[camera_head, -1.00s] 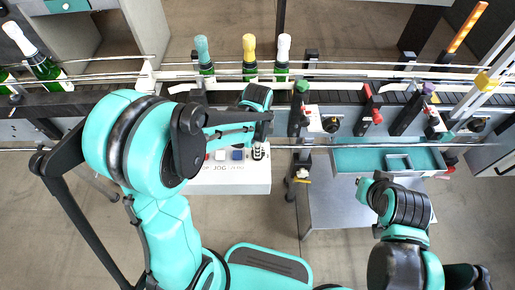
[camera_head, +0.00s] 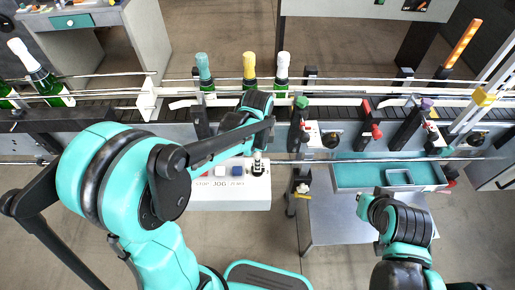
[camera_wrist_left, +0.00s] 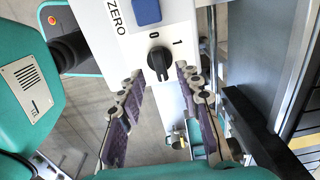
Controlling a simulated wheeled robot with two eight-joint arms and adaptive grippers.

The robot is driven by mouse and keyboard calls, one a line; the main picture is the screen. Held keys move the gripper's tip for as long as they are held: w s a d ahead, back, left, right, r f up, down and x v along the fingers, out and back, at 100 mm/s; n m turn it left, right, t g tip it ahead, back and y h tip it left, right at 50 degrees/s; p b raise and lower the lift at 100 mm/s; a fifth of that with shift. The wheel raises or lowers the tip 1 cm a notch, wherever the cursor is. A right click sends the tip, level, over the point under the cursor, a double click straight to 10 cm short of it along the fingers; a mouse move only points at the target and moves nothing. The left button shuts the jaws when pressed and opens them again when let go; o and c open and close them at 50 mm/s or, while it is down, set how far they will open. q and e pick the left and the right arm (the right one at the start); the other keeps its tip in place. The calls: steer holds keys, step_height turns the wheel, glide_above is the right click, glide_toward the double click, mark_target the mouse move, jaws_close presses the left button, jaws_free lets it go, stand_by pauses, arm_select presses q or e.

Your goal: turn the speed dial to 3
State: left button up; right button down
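The speed dial (camera_wrist_left: 159,62) is a black knob on the white control box (camera_head: 230,198), with 0 and 1 printed beside it in the left wrist view. Other marks are not readable, and I cannot tell where it points. The dial also shows in the head view (camera_head: 258,168) at the box's right end. My left gripper (camera_wrist_left: 160,76) is open, its two purple-padded fingers spread on either side of the dial with their tips close to it. I cannot tell whether they touch it. My right gripper (camera_head: 367,207) hangs over the grey table; its fingers are unclear.
A blue button (camera_wrist_left: 146,11) sits beside the dial. The conveyor (camera_head: 340,101) with several bottles runs behind the box. A teal tray (camera_head: 360,176) lies to the right. My left arm covers part of the box and conveyor front.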

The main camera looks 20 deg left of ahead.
arm_select(q)
step_height(320, 180, up, 8)
steer(key=shift+r, duration=0.15)
stand_by(0.6)
steer(key=s+a+n+t, duration=0.2)
steer(key=s+n+t, duration=0.1)
steer(key=s+n, duration=0.2)
steer(key=s+a+r+n+t, duration=0.1)
steer(key=s+n+t, duration=0.3)
steer(key=n, duration=0.6)
steer(key=shift+s+a, duration=0.75)
steer(key=shift+a, duration=0.1)
